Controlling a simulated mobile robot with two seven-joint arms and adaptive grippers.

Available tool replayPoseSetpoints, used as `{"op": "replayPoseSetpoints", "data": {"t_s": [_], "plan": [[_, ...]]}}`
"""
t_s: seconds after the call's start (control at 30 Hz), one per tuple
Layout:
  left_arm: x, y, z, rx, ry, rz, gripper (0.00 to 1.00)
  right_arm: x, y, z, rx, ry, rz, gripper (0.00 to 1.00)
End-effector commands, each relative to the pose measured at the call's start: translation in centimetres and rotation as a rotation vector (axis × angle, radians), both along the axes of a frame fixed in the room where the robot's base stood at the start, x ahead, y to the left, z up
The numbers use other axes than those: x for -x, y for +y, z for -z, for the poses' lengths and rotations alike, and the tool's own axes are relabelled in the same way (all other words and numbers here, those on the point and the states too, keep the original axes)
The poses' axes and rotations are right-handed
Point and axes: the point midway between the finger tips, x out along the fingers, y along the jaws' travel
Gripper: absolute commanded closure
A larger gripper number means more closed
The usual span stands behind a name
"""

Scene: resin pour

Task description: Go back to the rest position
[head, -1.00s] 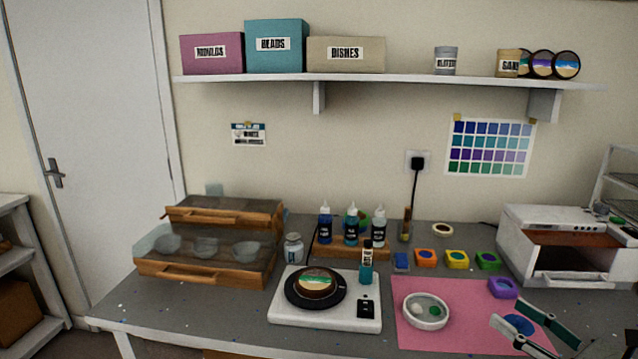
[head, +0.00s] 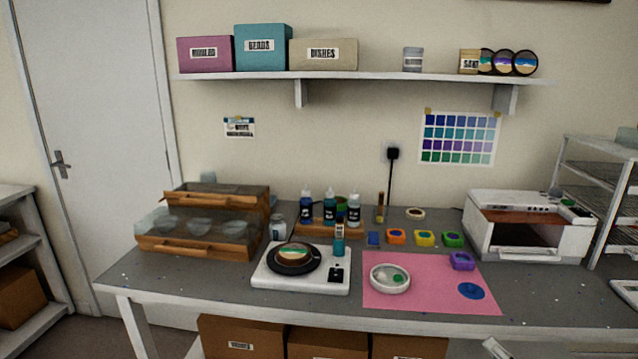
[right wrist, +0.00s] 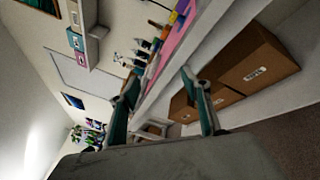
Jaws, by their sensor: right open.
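My right gripper shows only as a fingertip (head: 494,348) at the bottom edge of the head view, in front of the table. In the right wrist view my right gripper (right wrist: 160,95) is open, its two fingers apart with nothing between them. The grey worktable (head: 200,292) spans the head view. On it a round resin piece (head: 295,253) with teal, white and brown bands sits on the black turntable of a white device (head: 272,276). My left gripper is not in view.
A pink mat (head: 425,299) holds a white dish (head: 390,289) and a blue disc. A white oven-like machine (head: 524,196) and a wire rack (head: 603,200) stand at the right. Cardboard boxes (head: 242,337) sit under the table. A wooden case (head: 195,243) stands left.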

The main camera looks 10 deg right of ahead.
Motion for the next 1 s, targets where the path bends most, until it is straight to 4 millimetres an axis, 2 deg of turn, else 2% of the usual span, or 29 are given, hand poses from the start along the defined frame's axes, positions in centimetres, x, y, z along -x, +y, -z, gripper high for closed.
{"op": "replayPoseSetpoints", "data": {"t_s": [0.03,0.17,0.27,0.3,0.4,0.5,0.6,0.7,1.0], "plan": [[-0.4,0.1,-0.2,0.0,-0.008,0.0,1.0,0.5,0.5,2.4,-0.164,0.057,0.037,0.53],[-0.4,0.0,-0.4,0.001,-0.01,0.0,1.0,2.2,2.5,9.0,-0.619,0.218,0.147,0.53],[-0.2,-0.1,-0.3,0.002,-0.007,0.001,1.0,4.1,5.3,14.4,-0.967,0.355,0.247,0.53],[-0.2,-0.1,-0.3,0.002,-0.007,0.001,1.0,5.0,6.7,16.6,-1.1,0.411,0.291,0.53],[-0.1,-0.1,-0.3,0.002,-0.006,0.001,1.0,7.5,10.9,21.3,-1.404,0.551,0.398,0.53],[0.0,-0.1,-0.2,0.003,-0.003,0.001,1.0,9.8,15.0,24.6,-1.634,0.667,0.491,0.53],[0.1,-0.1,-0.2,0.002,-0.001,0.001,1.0,11.4,18.0,26.4,-1.781,0.748,0.554,0.53],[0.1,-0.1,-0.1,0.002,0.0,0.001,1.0,12.2,19.7,27.2,-1.857,0.792,0.59,0.53],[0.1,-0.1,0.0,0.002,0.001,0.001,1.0,12.4,20.1,27.4,-1.875,0.802,0.598,0.53]]}}
